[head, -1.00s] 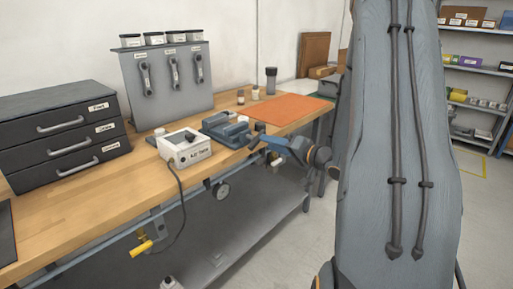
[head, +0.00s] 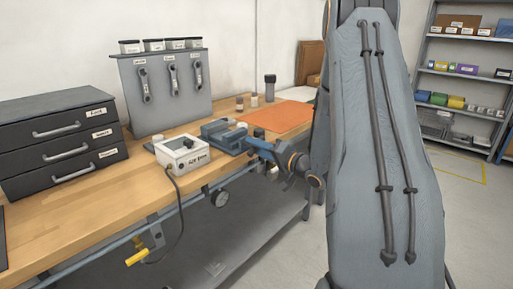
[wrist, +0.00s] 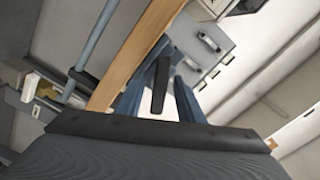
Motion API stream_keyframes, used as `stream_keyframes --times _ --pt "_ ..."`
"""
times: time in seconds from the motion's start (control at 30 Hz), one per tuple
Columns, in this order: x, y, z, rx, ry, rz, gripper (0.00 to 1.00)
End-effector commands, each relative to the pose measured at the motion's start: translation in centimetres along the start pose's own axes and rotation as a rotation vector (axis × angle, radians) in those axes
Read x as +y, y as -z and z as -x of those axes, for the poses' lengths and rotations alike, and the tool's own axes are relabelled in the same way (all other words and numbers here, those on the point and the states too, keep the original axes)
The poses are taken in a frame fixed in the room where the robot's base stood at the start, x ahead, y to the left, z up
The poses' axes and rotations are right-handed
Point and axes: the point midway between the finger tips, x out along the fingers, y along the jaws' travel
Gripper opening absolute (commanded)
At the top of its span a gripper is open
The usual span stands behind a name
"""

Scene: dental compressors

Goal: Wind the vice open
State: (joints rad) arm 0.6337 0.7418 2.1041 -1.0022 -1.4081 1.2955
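The blue-grey vice (head: 224,138) sits on the wooden bench, behind and right of a white control box. A small dark knob or handle end (head: 259,133) shows at its right end. My gripper (head: 254,146) is at the bench's front edge, close to the vice's right end; contact cannot be told. In the wrist view my gripper's two blue fingers (wrist: 158,100) stand apart. A dark bar (wrist: 161,85) shows between them with gaps at its sides; whether it is the vice's handle is unclear. The vice jaws are too small to read.
The white control box (head: 182,155) has a cable hanging over the front edge. A black drawer unit (head: 62,145) stands at left, a grey tool rack (head: 170,95) behind. An orange mat (head: 280,118) lies right of the vice. Floor is clear toward the shelves (head: 465,70).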

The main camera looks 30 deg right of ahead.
Motion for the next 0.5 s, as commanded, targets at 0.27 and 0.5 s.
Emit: stream_keyframes --times 0.27,0.5 --pt "0.01 -0.01 0.01 0.000 0.000 0.000 0.17" --pt "0.01 -0.01 0.02 0.000 0.000 0.003 0.00"
